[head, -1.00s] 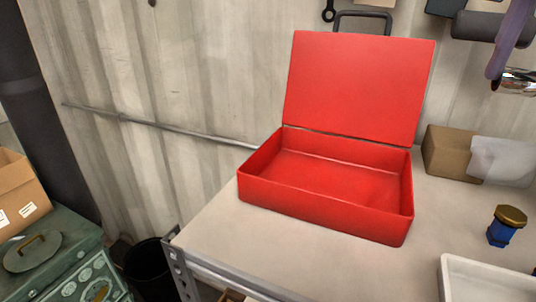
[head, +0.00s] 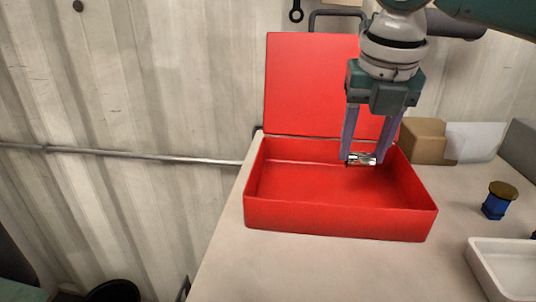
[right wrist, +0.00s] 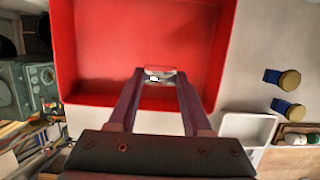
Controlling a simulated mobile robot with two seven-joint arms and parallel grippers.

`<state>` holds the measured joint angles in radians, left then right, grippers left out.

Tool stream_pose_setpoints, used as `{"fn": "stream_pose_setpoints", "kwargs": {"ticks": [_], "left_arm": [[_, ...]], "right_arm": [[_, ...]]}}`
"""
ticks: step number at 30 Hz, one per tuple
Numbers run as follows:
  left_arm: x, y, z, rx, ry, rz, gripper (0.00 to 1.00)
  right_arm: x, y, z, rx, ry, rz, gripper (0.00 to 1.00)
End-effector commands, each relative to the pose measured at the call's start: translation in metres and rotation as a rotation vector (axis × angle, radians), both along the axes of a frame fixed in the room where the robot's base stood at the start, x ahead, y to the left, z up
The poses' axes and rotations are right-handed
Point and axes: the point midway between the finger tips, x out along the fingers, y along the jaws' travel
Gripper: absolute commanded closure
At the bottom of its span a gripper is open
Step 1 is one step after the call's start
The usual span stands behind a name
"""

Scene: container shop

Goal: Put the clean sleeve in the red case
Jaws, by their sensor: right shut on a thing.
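The red case (head: 340,222) stands open on the pale bench, its lid upright at the back, and its floor looks empty. My right gripper (head: 361,160) points down over the case and is shut on a small shiny metal sleeve (head: 362,159). In the right wrist view the sleeve (right wrist: 158,74) sits between the fingertips, with the red case (right wrist: 140,35) below it. The sleeve appears above the case floor; its exact height is hard to tell. My left gripper is not in view.
A cardboard box (head: 422,140) and a pale sheet-like object (head: 474,142) are behind the case to the right. A blue item with a brass top (head: 498,199) and a white tray (head: 505,268) stand right of the case. A second blue item shows in the right wrist view (right wrist: 287,107).

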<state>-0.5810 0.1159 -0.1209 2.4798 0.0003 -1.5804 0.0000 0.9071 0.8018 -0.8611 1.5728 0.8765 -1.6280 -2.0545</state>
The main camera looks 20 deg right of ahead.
Motion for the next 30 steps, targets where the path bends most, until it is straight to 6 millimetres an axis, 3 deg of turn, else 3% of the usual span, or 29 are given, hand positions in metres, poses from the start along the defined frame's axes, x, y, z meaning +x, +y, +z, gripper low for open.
{"fn": "stream_pose_setpoints", "kwargs": {"ticks": [3,8,15,27,28,30], "left_arm": [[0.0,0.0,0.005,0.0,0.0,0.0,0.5],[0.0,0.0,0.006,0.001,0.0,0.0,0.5],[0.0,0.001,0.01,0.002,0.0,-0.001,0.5],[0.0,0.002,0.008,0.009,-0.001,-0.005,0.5],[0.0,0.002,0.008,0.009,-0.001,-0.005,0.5],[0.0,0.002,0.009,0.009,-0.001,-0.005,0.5]], "right_arm": [[-0.001,0.0,-0.02,-0.001,0.003,-0.001,1.0],[0.0,0.0,-0.034,0.001,0.001,0.0,1.0],[0.0,0.001,-0.069,0.001,0.0,0.0,1.0],[0.0,0.0,-0.076,0.0,-0.001,0.001,1.0],[0.0,0.0,-0.076,-0.001,-0.001,0.001,0.5],[0.0,0.0,-0.076,0.0,-0.001,0.001,0.42]]}}
